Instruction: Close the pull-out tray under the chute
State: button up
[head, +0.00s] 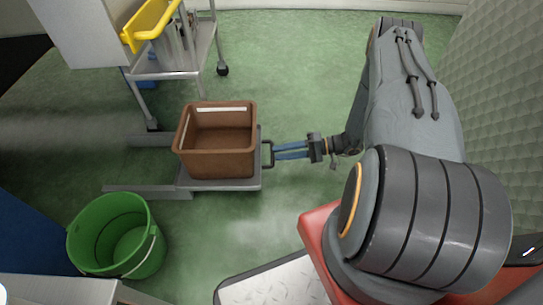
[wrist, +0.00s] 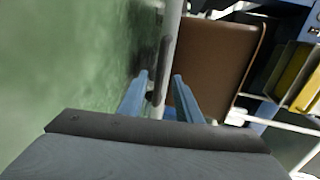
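The pull-out tray (head: 249,184) is a flat grey platform low over the floor in the head view, extended to the right on rails (head: 135,189). A brown crate (head: 215,165) with an open top stands on it; it also shows in the wrist view (wrist: 222,60). The tray's dark handle (head: 270,146) sticks out on its right side. My gripper (head: 275,152) reaches the handle from the right with its blue fingers apart. In the wrist view the handle (wrist: 163,60) lies between the fingertips, with gaps visible beside it. I cannot make out the chute.
A green bucket (head: 118,240) stands on the floor at the lower left. A metal trolley (head: 165,70) with a yellow bin (head: 150,18) stands behind the tray at the upper left. Green floor is clear behind and in front of the handle.

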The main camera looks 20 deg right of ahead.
aim_at(272, 154)
jog(key=shift+b+x, duration=0.55)
jog(key=shift+x, duration=1.45)
grip_shut()
